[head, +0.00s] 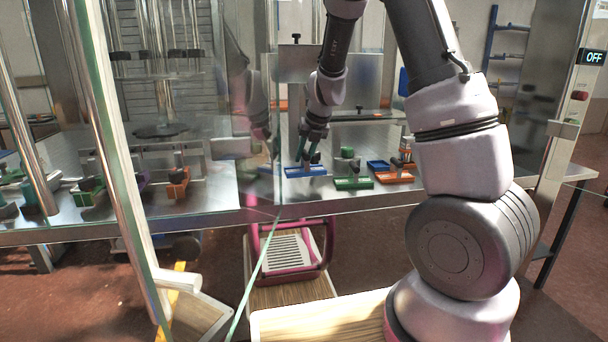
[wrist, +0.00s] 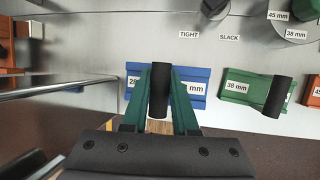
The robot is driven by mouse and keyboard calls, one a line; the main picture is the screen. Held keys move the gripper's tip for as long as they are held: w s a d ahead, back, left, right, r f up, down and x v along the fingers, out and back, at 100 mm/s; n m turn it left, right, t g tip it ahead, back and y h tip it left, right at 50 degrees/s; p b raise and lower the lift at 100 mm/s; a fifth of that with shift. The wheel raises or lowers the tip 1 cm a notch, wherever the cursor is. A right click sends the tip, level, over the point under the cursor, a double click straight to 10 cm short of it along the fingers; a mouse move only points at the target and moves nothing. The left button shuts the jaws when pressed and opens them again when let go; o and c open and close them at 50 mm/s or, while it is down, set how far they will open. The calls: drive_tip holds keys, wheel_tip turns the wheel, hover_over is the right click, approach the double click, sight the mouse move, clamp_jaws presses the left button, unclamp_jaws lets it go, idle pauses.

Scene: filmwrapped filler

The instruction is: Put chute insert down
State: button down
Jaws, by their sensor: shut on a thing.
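The blue chute insert (wrist: 194,80) has a label of which "28" and "mm" show, with a black upright handle (wrist: 160,90) in its middle. My gripper (wrist: 159,88), with green fingers, is shut on this handle from both sides. In the head view, the blue insert (head: 308,171) is below my gripper (head: 312,150), at the front part of the steel table (head: 250,203). It looks level. I cannot tell whether its underside touches the table. My fingers and the handle hide the middle of its label.
A green insert marked 38 mm (wrist: 240,88) is close on the right, with an orange insert (head: 393,177) beyond it. A blue piece (head: 378,165) lies behind. A clear panel stands left of my gripper. The table's front edge is near.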

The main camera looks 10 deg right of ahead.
sight(305, 170)
drive_tip(key=shift+f, duration=2.55)
drive_tip(key=c, duration=0.7)
unclamp_jaws()
drive_tip(key=shift+f, duration=0.1)
